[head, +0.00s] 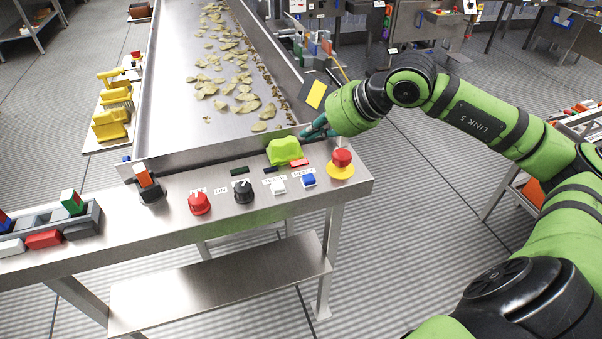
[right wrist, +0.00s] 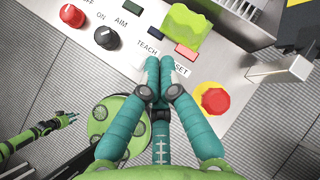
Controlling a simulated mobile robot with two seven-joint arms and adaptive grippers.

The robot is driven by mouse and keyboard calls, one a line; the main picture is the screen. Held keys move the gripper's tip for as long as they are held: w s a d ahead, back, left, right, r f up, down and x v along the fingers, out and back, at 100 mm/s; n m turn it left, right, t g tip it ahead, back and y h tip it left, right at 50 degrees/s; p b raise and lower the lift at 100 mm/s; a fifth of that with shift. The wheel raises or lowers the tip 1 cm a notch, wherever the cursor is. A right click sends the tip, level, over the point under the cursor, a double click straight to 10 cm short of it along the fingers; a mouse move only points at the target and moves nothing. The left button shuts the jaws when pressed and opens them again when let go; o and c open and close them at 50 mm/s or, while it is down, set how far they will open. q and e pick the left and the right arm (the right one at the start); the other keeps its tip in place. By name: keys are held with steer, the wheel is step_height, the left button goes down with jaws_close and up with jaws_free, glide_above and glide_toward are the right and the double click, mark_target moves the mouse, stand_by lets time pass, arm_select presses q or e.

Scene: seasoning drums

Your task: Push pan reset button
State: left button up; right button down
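The control panel (head: 225,208) runs along the near end of the metal table. A blue button (head: 308,180) and a white button (head: 277,187) sit on it, with small labels behind them. In the right wrist view the label ending in "SET" (right wrist: 180,69) is partly covered by my fingers. My right gripper (head: 306,132) is shut and empty above the panel's right part; its fingertips (right wrist: 160,62) are together. The blue button is hidden behind the fingers in the right wrist view. Contact cannot be told. A small, distant gripper (right wrist: 70,118), apparently my left, shows at left there.
A red mushroom button (head: 342,158) on a yellow base stands right of the blue button. A red knob (head: 199,203) and black knob (head: 243,191) are to the left. A lime-green lump (head: 284,150) lies behind the buttons. Chips (head: 225,75) lie on the pan beyond.

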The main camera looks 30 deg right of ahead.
mark_target(312, 178)
step_height(312, 178, down, 8)
steer(key=b, duration=0.6)
steer(key=shift+f+b, duration=0.1)
steer(key=shift+b, duration=0.2)
arm_select(q)
step_height(312, 178, down, 7)
steer(key=shift+d+b, duration=0.25)
steer(key=shift+b, duration=0.1)
arm_select(e)
steer(key=shift+f, duration=0.3)
arm_select(q)
steer(key=shift+f, duration=0.15)
arm_select(e)
steer(key=shift+s, duration=0.1)
arm_select(q)
steer(key=shift+f+b, duration=0.65)
arm_select(e)
steer(key=shift+f, duration=0.45)
